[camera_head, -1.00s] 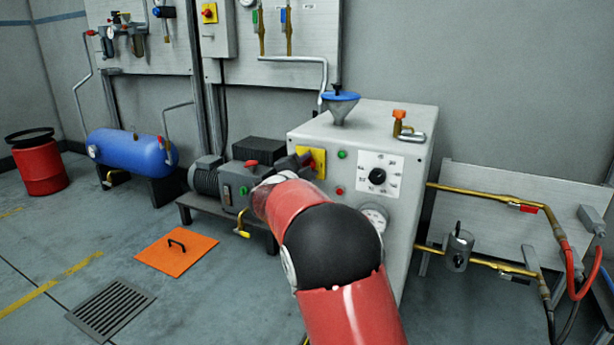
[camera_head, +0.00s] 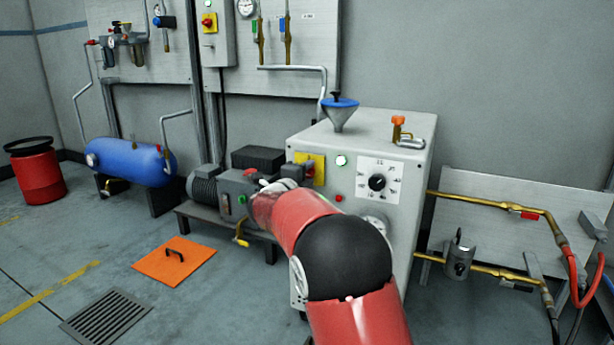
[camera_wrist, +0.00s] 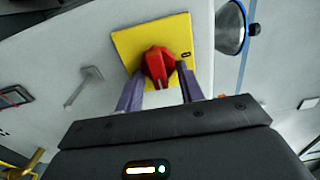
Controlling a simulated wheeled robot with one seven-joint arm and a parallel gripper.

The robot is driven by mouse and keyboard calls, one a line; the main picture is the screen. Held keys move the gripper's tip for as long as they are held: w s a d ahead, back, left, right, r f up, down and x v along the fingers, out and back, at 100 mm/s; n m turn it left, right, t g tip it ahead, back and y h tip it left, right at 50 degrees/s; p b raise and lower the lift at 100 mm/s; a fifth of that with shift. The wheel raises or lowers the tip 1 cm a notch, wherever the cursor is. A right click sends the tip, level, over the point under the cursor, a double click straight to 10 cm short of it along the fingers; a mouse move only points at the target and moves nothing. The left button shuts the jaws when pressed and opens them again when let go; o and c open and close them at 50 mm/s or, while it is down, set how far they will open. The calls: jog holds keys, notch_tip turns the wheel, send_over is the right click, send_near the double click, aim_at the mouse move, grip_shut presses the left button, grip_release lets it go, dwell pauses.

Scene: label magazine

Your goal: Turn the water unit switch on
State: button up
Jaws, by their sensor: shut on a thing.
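The water unit (camera_head: 400,135) is a light grey box. Its switch is a red knob (camera_wrist: 158,62) on a yellow plate (camera_wrist: 125,45), with a small dark mark to the right of the knob in the wrist view. My gripper (camera_wrist: 160,72) is shut on the red knob, one finger on each side of it. In the head view my arm covers part of the front panel, and the yellow plate (camera_head: 318,160) shows beside my gripper. A green lamp (camera_head: 341,160) to the right of the plate is brightly lit.
The panel also has a black dial (camera_head: 377,182), a red lamp (camera_head: 339,198) and a gauge partly behind my arm. A pump (camera_head: 205,184) is close on the left. An orange floor plate (camera_head: 160,262) lies in front.

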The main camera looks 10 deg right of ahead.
jog(key=shift+f, duration=0.1)
jog(key=o, duration=1)
jog(key=v, duration=0.8)
jog(key=shift+w, duration=0.1)
